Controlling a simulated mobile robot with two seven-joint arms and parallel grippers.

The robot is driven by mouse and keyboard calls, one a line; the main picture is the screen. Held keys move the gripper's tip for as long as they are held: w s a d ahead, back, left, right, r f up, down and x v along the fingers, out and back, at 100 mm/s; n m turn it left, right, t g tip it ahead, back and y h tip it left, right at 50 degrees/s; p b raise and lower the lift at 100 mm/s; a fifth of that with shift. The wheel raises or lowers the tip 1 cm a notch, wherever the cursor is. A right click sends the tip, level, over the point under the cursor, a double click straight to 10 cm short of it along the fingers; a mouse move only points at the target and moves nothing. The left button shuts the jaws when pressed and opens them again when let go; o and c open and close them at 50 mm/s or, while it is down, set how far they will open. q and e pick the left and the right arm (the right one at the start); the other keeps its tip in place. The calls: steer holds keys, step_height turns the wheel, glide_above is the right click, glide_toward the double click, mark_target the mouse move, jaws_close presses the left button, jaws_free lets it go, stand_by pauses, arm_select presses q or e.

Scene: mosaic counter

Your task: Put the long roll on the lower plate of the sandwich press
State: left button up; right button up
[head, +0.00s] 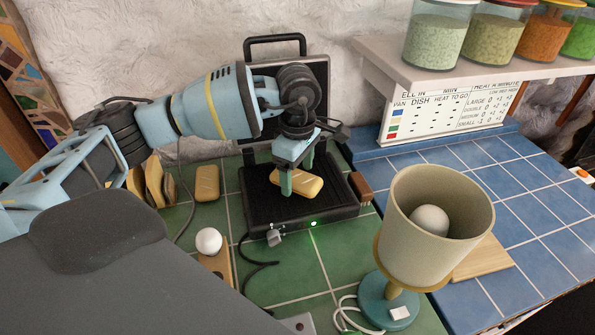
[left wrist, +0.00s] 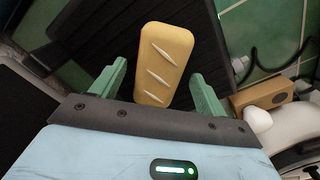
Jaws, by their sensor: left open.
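The long roll (head: 305,184), tan with pale slashes, lies on the black lower plate (head: 330,200) of the sandwich press; in the left wrist view the roll (left wrist: 165,60) shows three slashes. The press lid (head: 322,72) stands open at the back, partly hidden by my arm. My left gripper (head: 298,176) is over the plate with its green fingers apart at the roll. In the left wrist view the open fingers (left wrist: 157,88) are on either side of the roll's near end, with visible gaps. My right gripper is not in view.
Another roll (head: 207,183) and several bread pieces (head: 153,182) are left of the press. A lamp (head: 436,225) stands at front right, near a wooden board (head: 482,258). A brown block (head: 361,187) is at the press's right side. Blue tiles at right are mostly clear.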

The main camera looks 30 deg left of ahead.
mark_target(298, 176)
arm_select(q)
step_height(298, 176, up, 12)
stand_by(0.4)
